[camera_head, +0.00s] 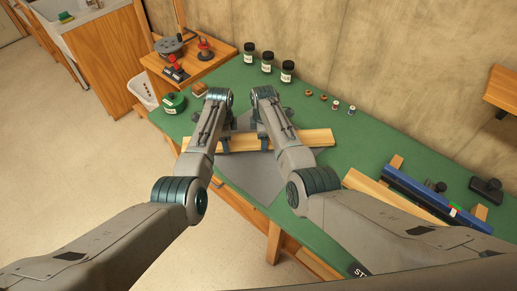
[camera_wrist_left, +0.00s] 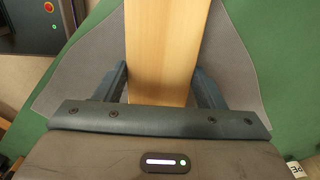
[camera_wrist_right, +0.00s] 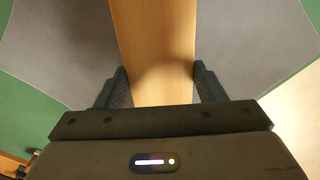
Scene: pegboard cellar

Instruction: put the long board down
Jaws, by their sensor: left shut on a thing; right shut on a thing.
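The long board (camera_head: 316,138) is a pale wooden plank lying crosswise over a grey mat (camera_head: 262,182) on the green bench top. It looks level; I cannot tell whether it touches the mat. My left gripper (camera_head: 224,143) is shut on the board left of its middle, and my right gripper (camera_head: 265,141) is shut on it a little farther right. The board runs between the fingers in the left wrist view (camera_wrist_left: 165,45) and in the right wrist view (camera_wrist_right: 155,45). My wrists hide short parts of it.
Dark jars (camera_head: 267,62) and small spools stand at the back by the wall. A wooden stand (camera_head: 205,62) with tools and a green round tin (camera_head: 173,103) are at the left. A blue tool (camera_head: 420,193) and another plank lie at the right.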

